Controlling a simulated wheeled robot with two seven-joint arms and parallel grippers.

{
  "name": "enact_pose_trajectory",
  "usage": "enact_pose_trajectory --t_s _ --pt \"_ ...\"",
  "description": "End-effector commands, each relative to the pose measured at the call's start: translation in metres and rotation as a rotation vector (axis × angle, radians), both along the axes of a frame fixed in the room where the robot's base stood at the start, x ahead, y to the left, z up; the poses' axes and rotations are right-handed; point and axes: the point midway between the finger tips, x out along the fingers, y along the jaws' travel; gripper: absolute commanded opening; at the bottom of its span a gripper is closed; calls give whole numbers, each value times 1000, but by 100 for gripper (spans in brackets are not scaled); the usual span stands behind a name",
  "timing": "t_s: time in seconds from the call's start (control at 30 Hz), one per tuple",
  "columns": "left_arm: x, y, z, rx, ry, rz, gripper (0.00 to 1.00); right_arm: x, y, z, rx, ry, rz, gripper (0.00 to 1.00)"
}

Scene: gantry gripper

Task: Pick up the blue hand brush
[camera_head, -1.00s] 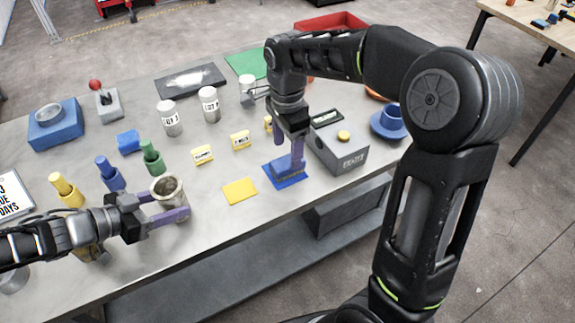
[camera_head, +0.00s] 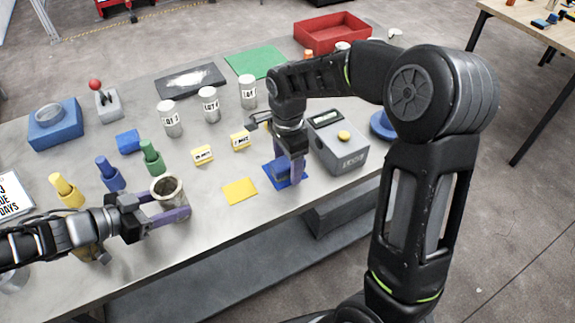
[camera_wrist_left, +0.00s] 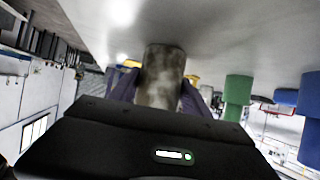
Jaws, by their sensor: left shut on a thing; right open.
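I cannot clearly pick out a hand brush. A small blue block (camera_head: 129,141) lies at the left of the grey table. A flat blue square (camera_head: 297,182) lies under my right gripper (camera_head: 287,173), whose purple fingers point down over it. That gripper is open; whether something stands between its fingers is hard to tell. My left gripper (camera_head: 166,207) is shut on a worn metal cup (camera_head: 167,189), upright near the table's front edge. The cup also shows in the left wrist view (camera_wrist_left: 161,75), between the purple fingers.
A grey box with a yellow button (camera_head: 340,150) stands just right of my right gripper. A yellow square (camera_head: 240,191) lies left of it. Several white-labelled cans (camera_head: 209,105) and coloured pegs (camera_head: 151,157) stand behind and left. A dark tray (camera_head: 192,80) holds white powder.

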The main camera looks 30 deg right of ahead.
Motion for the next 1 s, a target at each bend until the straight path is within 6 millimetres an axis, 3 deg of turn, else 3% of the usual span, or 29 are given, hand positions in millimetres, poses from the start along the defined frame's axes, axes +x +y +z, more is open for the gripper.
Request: enact_pose_trajectory --t_s 0.5,1.0 --pt "0 0 0 0 0 0 26 0 0 1 0 0 0 66" --pt "0 0 0 0 0 0 26 0 0 1 0 0 0 25"
